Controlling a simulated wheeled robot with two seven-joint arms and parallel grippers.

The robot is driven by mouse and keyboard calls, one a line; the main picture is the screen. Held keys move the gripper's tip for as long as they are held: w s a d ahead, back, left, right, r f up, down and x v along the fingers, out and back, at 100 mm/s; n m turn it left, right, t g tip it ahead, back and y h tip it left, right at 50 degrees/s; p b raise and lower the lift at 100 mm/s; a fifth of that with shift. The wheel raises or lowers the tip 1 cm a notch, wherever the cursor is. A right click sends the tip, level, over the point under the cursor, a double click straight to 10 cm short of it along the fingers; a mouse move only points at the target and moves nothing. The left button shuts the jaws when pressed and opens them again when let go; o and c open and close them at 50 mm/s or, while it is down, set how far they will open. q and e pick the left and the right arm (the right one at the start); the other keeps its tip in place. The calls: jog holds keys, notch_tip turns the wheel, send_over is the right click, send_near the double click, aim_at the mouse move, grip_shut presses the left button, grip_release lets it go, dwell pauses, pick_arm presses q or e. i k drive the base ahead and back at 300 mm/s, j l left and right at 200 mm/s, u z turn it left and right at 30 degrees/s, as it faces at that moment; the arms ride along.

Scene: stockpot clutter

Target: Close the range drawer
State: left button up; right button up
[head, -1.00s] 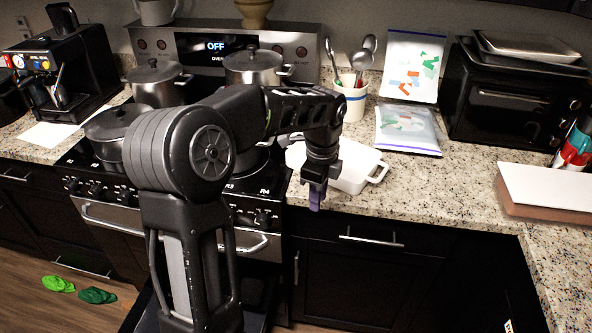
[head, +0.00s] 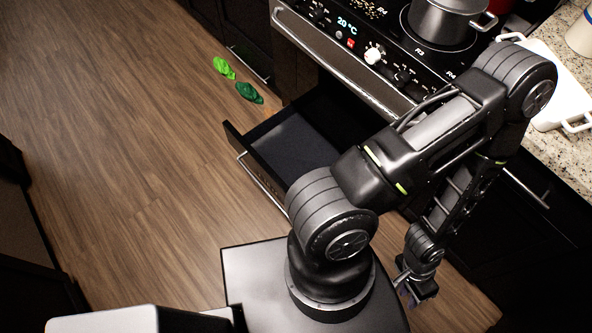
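The range drawer (head: 291,146) is pulled out from below the oven, and its dark, empty-looking inside shows. Its front panel with a long metal handle (head: 262,183) faces the lower left. The right part of the drawer is hidden behind my arm. The range (head: 345,75) stands above and behind it.
A light green item (head: 223,68) and a dark green item (head: 250,92) lie on the floor beside the cabinets, left of the drawer. The wooden floor (head: 130,150) to the left is clear. A pot (head: 441,22) stands on the cooktop. A white dish (head: 548,85) sits on the counter.

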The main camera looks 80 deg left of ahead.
aim_at(287, 146)
jog(key=u, duration=0.5)
jog(key=j+u, duration=0.1)
jog(key=u, duration=0.85)
jog(key=j+u, duration=0.1)
jog(key=u, duration=1.4)
jog(key=i+j, duration=0.05)
